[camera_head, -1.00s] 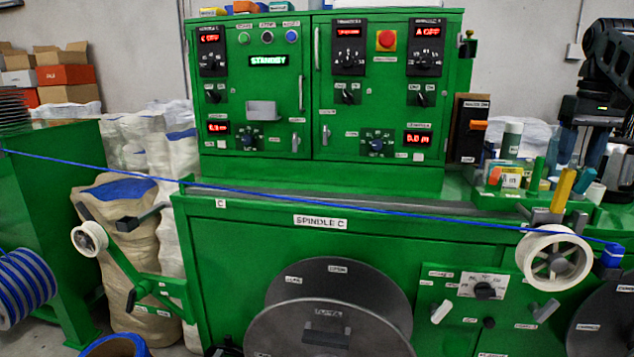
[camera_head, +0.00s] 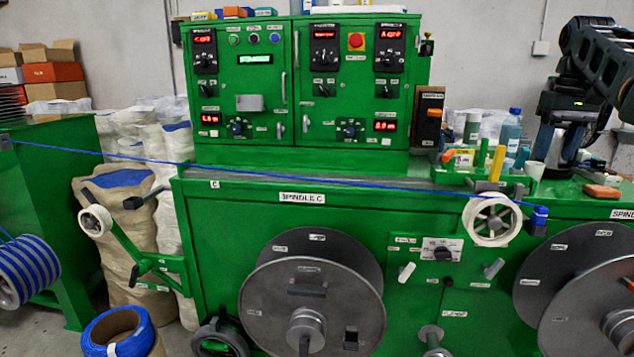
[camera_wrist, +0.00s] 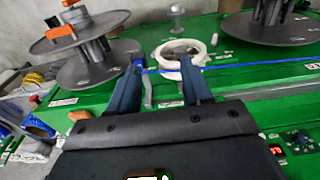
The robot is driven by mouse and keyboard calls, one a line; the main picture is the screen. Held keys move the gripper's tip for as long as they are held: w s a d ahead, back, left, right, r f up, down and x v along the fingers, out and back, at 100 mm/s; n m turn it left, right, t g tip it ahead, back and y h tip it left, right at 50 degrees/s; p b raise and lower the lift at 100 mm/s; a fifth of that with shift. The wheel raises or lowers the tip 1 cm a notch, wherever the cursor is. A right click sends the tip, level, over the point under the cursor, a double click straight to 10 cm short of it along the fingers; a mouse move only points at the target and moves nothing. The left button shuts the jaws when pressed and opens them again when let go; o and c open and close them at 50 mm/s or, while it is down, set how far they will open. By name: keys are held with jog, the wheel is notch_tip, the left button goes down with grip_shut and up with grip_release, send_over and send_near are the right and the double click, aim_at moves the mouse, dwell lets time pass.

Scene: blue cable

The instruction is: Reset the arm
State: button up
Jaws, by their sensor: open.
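My arm shows at the right edge of the head view, folded above the bench, with my gripper (camera_head: 560,148) hanging downward. In the wrist view my gripper (camera_wrist: 160,72) has its two dark fingers spread wide apart, with nothing clearly held between them. The blue cable (camera_head: 330,180) runs taut from the left across the front of the green machine to the white pulley (camera_head: 492,219) and a blue piece (camera_head: 539,215) at its right. In the wrist view the cable (camera_wrist: 250,65) passes behind the fingers; the depth between them cannot be told.
The green machine (camera_head: 240,230) carries large grey spools (camera_head: 360,310) on its front. Bottles (camera_head: 508,130) and small tools stand on the bench near my gripper. An orange block (camera_head: 602,192) lies to the right. A blue cable coil (camera_head: 118,335) is on the floor.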

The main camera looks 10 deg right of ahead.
jog(key=w+a+f+t+h, duration=0.15)
jog(key=a+f, duration=0.25)
jog(key=f, duration=1.2)
jog(key=w+a+f+t, duration=0.1)
jog(key=w+a+f, duration=0.15)
jog(key=f, duration=1.25)
jog(key=s+a+f+n+t, duration=0.1)
jog(key=s+a+f+t, duration=0.1)
jog(key=s+a+f, duration=0.7)
jog(key=s+a+f+t, duration=0.2)
jog(key=s+a+f, duration=0.4)
jog(key=f, duration=0.6)
jog(key=s+a+r+n+t, duration=0.15)
jog(key=s+a, duration=0.35)
jog(key=s, duration=0.8)
jog(key=s+a+t, duration=0.2)
jog(key=s+a, duration=0.3)
jog(key=s, duration=0.8)
jog(key=s+a+r+t+y, duration=0.1)
jog(key=s+a+r+t, duration=0.1)
jog(key=s+r, duration=0.7)
jog(key=s+a+r+t, duration=0.2)
jog(key=s+r, duration=0.7)
jog(key=r, duration=0.6)
jog(key=shift+s+n+y, duration=0.35)
